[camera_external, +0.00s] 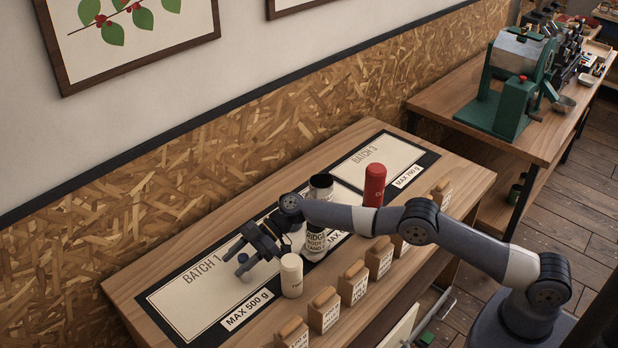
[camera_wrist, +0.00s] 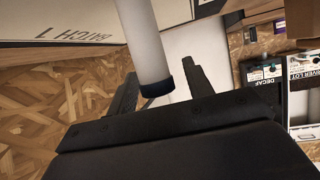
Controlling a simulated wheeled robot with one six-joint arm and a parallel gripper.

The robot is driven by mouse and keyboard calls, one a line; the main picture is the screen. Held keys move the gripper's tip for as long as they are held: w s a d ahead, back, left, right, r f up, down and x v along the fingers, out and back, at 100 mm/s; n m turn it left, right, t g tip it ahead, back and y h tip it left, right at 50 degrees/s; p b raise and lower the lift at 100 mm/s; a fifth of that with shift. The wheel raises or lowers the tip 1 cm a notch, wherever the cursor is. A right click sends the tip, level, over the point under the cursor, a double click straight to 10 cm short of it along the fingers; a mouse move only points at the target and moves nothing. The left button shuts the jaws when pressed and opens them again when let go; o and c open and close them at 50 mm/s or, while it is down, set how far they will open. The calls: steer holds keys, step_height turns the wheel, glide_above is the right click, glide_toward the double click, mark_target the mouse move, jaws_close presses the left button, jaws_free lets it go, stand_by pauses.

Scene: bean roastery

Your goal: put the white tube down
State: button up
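The white tube (camera_wrist: 146,45) has a dark navy end cap. In the wrist view it runs from the top edge down between the two fingers of my gripper (camera_wrist: 158,72), and light background shows between it and the right finger. In the external view, my gripper (camera_external: 246,257) is low over the BATCH 1 mat (camera_external: 190,296), its fingers spread either side of a dark blue cap (camera_external: 243,258). The tube's pale body is hard to tell from the mat there. Its far end is out of frame in the wrist view, so its contact with the mat cannot be seen.
A cream cylinder (camera_external: 291,276) stands close to the right of my gripper. Several wooden label blocks (camera_external: 353,283) line the front edge. The left part of the mat is clear.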

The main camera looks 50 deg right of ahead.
steer(key=r+p, duration=0.1)
steer(key=p, duration=0.2)
steer(key=shift+d+r, duration=0.1)
steer(key=shift+r, duration=0.25)
steer(key=d+r+b, duration=0.3)
steer(key=d+r, duration=0.1)
steer(key=r, duration=0.4)
steer(key=shift+s+d+r, duration=0.15)
steer(key=shift+s+r, duration=0.05)
steer(key=shift+s, duration=0.15)
steer(key=a+f, duration=0.1)
steer(key=f, duration=0.2)
steer(key=a+f+p, duration=0.1)
steer(key=a+f, duration=0.1)
steer(key=f, duration=0.1)
steer(key=a+f, duration=0.1)
steer(key=f, duration=0.3)
steer(key=shift+w+a, duration=0.3)
steer(key=shift+w, duration=0.1)
steer(key=shift+f+b, duration=0.1)
steer(key=shift+b, duration=0.25)
